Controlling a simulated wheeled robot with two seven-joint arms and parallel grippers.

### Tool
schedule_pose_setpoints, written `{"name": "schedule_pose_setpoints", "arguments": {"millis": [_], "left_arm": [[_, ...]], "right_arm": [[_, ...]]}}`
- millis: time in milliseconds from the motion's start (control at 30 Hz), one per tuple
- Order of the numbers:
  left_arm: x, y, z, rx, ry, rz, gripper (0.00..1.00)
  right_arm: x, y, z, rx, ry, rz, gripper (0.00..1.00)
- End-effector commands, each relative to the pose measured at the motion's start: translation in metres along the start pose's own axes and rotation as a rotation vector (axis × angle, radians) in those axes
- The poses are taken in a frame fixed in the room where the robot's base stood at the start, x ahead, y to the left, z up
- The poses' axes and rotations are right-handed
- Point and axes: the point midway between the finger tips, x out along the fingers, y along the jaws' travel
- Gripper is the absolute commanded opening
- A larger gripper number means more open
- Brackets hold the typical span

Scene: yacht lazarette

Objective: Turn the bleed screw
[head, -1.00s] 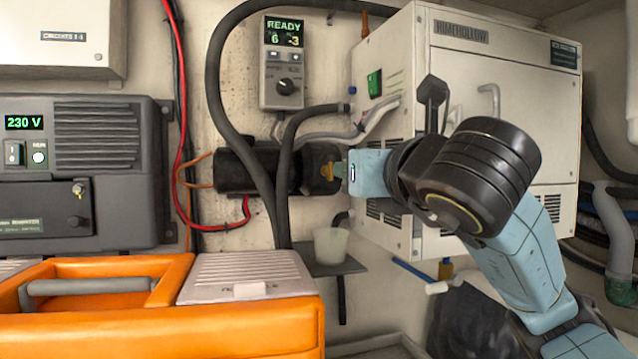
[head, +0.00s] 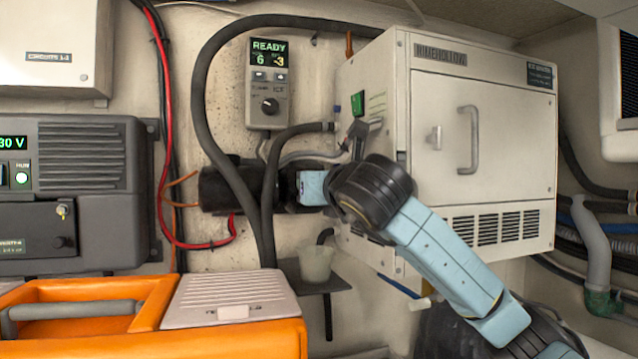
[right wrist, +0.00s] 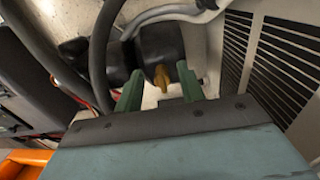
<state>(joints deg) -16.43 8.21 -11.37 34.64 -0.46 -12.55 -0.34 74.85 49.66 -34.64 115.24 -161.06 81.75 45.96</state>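The bleed screw (right wrist: 162,76) is a small brass-yellow tab on the end of a black cylindrical unit. It shows in the right wrist view and is hidden behind my gripper in the head view. The black cylinder (head: 219,189) is fixed to the wall left of the white cabinet. My right gripper (right wrist: 159,86) has its two green fingers apart, one on each side of the screw. Gaps show between screw and fingers, so it is not clamped. How far the tips reach along the screw is unclear. My left gripper is in neither view.
Black hoses (head: 268,200) run just left of my right gripper. The white cabinet (head: 481,150) stands close on the right. A translucent cup (head: 316,263) sits on a small shelf below. An orange box (head: 150,335) fills the lower left.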

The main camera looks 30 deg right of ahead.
Motion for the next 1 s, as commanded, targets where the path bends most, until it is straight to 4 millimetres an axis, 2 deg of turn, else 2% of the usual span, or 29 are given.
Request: {"name": "schedule_pose_setpoints", "arguments": {"millis": [167,467,767,1000], "left_arm": [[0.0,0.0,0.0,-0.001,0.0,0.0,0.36],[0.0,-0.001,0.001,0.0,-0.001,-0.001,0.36],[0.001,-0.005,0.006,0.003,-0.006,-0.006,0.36],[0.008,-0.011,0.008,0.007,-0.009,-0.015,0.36]], "right_arm": [[0.0,0.0,0.0,0.0,0.0,0.0,0.39],[0.0,0.0,0.0,0.0,0.0,0.0,0.01],[-0.001,0.001,0.0,-0.027,-0.001,0.0,0.0],[-0.001,0.002,-0.001,-0.146,-0.003,0.0,0.0]]}}
